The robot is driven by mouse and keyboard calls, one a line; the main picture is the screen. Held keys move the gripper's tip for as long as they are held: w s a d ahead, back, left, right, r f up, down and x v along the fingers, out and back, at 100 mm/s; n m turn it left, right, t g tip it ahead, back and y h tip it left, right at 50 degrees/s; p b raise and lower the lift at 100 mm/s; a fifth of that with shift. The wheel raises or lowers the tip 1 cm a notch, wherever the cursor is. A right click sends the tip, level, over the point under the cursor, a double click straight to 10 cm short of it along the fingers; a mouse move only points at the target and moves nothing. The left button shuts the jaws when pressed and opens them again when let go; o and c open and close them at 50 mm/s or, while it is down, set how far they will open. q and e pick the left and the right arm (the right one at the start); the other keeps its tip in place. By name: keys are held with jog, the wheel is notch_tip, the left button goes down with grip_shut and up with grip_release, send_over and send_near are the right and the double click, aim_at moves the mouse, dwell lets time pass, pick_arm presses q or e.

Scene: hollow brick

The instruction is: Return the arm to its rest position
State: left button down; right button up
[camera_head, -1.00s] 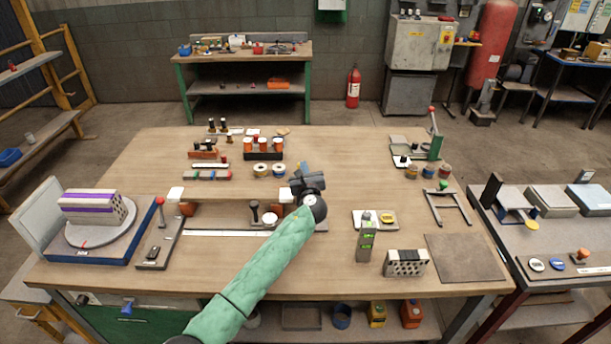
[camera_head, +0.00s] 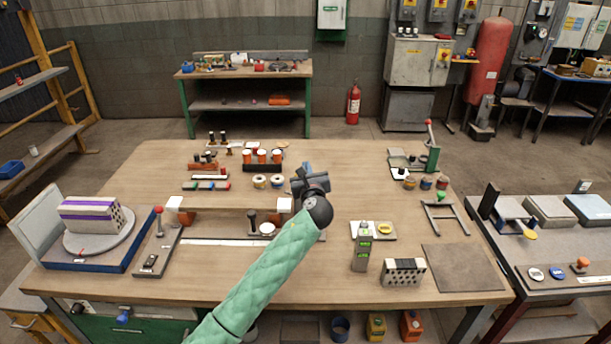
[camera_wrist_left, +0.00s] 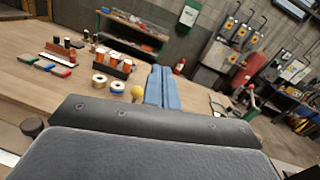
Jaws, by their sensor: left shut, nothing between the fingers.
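My left arm (camera_head: 262,285), in a green padded sleeve, reaches in from the bottom of the head view over the wooden table (camera_head: 330,275). My left gripper (camera_head: 306,172) is above the middle of the table and points away from me. In the left wrist view its blue-grey fingers (camera_wrist_left: 162,88) lie together, shut and empty. A hollow brick (camera_head: 92,215) with purple bands sits on a round grey turntable (camera_head: 98,241) at the left of the table, well apart from the gripper. My right gripper is not in view.
A raised wooden bar (camera_head: 228,203) stands just left of my arm. An orange-capped bottle rack (camera_head: 262,160) and tape rolls (camera_head: 268,181) lie behind it. A lever press (camera_head: 431,150) is at the back right. Bare tabletop lies right of the gripper.

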pick_arm(q)
jog(key=shift+r, duration=0.1)
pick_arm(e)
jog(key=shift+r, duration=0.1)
